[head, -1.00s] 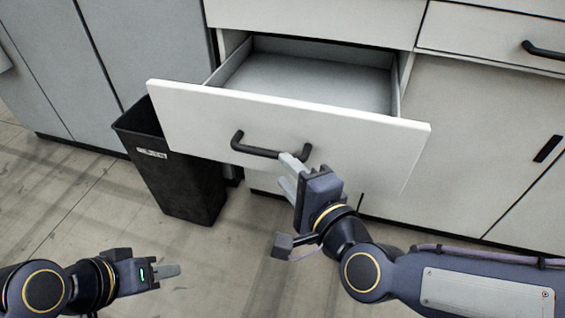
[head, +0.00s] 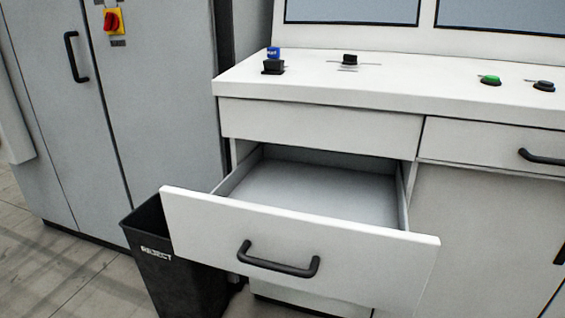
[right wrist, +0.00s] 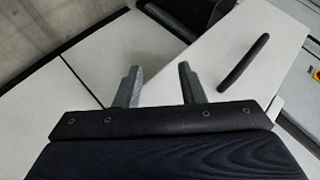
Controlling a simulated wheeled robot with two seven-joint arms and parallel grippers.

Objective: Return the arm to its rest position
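My right gripper (right wrist: 158,86) shows in the right wrist view with its two grey fingers apart and nothing between them. It is clear of the black drawer handle (right wrist: 244,62), which lies to the right of the fingers. In the head view neither gripper shows. The drawer (head: 300,232) is pulled out and looks empty inside. Its black bar handle (head: 278,262) is free, with nothing gripping it.
A black bin marked REJECT (head: 160,262) stands left of the drawer front. A white console top (head: 420,88) carries several knobs and buttons. A grey cabinet (head: 150,110) with a red and yellow switch (head: 113,20) stands at the left.

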